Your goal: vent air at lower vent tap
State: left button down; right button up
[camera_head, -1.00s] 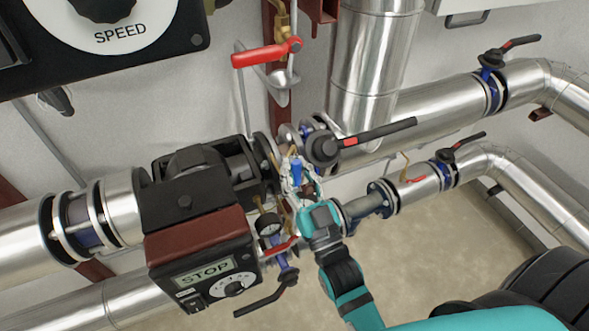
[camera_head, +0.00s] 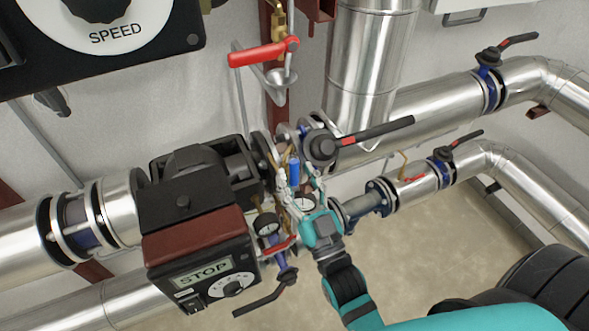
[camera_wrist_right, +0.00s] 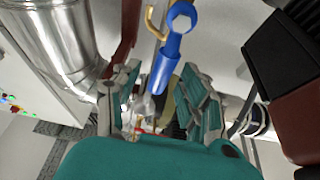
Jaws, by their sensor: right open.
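A small tap with a blue handle (camera_head: 294,172) sits among the fittings right of the pump; I cannot tell for sure that it is the lower vent tap. My right gripper (camera_head: 298,184) is open, its fingers spread to either side of the blue handle. In the right wrist view the blue handle (camera_wrist_right: 170,60) runs down between the open fingers (camera_wrist_right: 158,95), with gaps on both sides. I cannot tell if anything touches. Another tap with a red lever (camera_head: 262,53) is higher up, above a metal funnel (camera_head: 281,78). My left gripper is out of view.
The pump's control box (camera_head: 205,265) reads STOP. A long black valve lever (camera_head: 375,132) and a pressure gauge (camera_head: 266,224) are close to the gripper. A small red lever (camera_head: 280,246) and a black lever (camera_head: 262,300) are below. Open floor (camera_head: 440,235) lies to the right.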

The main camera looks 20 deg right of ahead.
jog(key=v, duration=1)
jog(key=shift+s, duration=0.1)
jog(key=s+a+f+n+g+b, duration=0.15)
jog(key=f+g, duration=0.25)
jog(key=f, duration=0.9)
jog(key=s+f+g+y, duration=0.15)
jog(key=f+g, duration=0.25)
jog(key=f, duration=1)
jog(key=s+a+f+g, duration=0.1)
jog(key=s+f+g, duration=0.15)
jog(key=f, duration=1.05)
jog(key=s+d+f+g+h, duration=0.1)
jog(key=s+d+f+g, duration=0.3)
jog(key=s+f, duration=0.5)
jog(key=s+d+f+g+h+b, duration=0.1)
jog(key=s+d+f+g, duration=0.3)
jog(key=s+f+g, duration=0.3)
jog(key=s+f, duration=0.3)
jog(key=s, duration=0.2)
jog(key=shift+d+f+n, duration=0.2)
jog(key=shift+d+n, duration=0.1)
jog(key=shift+n, duration=0.05)
jog(key=shift+w, duration=0.1)
